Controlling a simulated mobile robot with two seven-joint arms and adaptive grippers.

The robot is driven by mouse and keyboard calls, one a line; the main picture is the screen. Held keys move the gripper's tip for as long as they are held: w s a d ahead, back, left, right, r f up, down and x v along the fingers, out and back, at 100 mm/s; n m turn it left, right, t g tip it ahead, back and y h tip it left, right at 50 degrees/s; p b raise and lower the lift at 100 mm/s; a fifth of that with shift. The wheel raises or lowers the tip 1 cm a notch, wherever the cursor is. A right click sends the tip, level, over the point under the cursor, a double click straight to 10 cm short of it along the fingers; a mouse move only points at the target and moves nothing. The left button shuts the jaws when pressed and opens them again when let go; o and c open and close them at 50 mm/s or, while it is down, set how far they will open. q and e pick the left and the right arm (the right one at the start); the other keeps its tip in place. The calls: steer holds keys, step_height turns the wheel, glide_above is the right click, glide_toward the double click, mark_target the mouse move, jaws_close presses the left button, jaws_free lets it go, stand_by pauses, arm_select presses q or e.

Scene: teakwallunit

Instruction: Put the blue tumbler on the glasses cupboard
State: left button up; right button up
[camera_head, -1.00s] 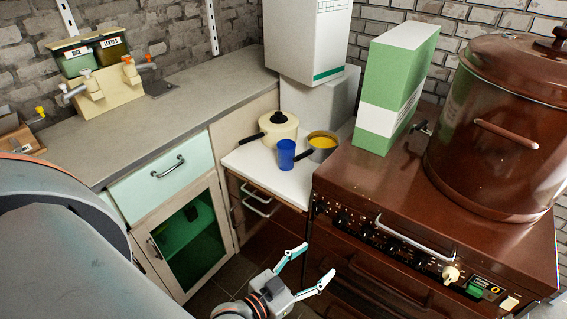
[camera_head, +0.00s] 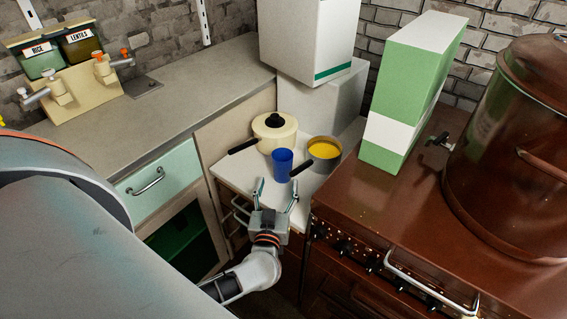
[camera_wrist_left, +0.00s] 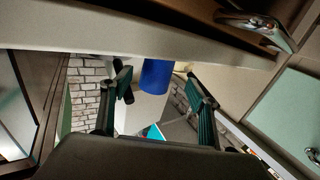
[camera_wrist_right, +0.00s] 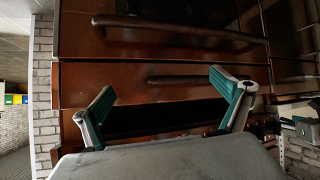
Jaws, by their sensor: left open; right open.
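The blue tumbler (camera_head: 282,165) stands on a white worktop (camera_head: 232,172) in the head view, between a cream lidded pot and a pan. My left gripper (camera_head: 276,193) is open and empty just in front of it, fingers pointing at it. In the left wrist view the tumbler (camera_wrist_left: 157,76) shows between the two open fingers (camera_wrist_left: 158,88), apart from them. A low cupboard with a green interior (camera_head: 187,240), perhaps the glasses cupboard, is under the grey counter at left. My right gripper (camera_wrist_right: 164,88) is open and empty, facing brown cabinet fronts with bar handles; it is outside the head view.
The cream pot (camera_head: 275,136) has a dark handle. The pan (camera_head: 323,150) holds something yellow, its handle close to the tumbler. A brown stove (camera_head: 390,220) with a green-white box (camera_head: 412,85) and large brown pot (camera_head: 510,150) stands right. The grey counter (camera_head: 190,105) is largely clear.

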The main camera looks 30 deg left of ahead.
mark_target(281, 176)
arm_select(q)
steer(key=shift+x, duration=0.8)
steer(key=x, duration=0.3)
steer(key=b+x, duration=0.1)
steer(key=shift+w+f, duration=0.25)
steer(key=shift+f, duration=0.15)
steer(key=shift+w+a, duration=0.1)
steer(key=shift+w, duration=0.4)
steer(key=c, duration=1.3)
steer(key=shift+c, duration=0.5)
arm_select(e)
steer(key=shift+s+d+f, duration=0.1)
steer(key=shift+s+f, duration=0.1)
steer(key=shift+f, duration=0.3)
steer(key=shift+s+d+f, duration=0.1)
steer(key=shift+s+f, duration=0.1)
steer(key=shift+f, duration=0.3)
arm_select(q)
steer(key=shift+r, duration=0.15)
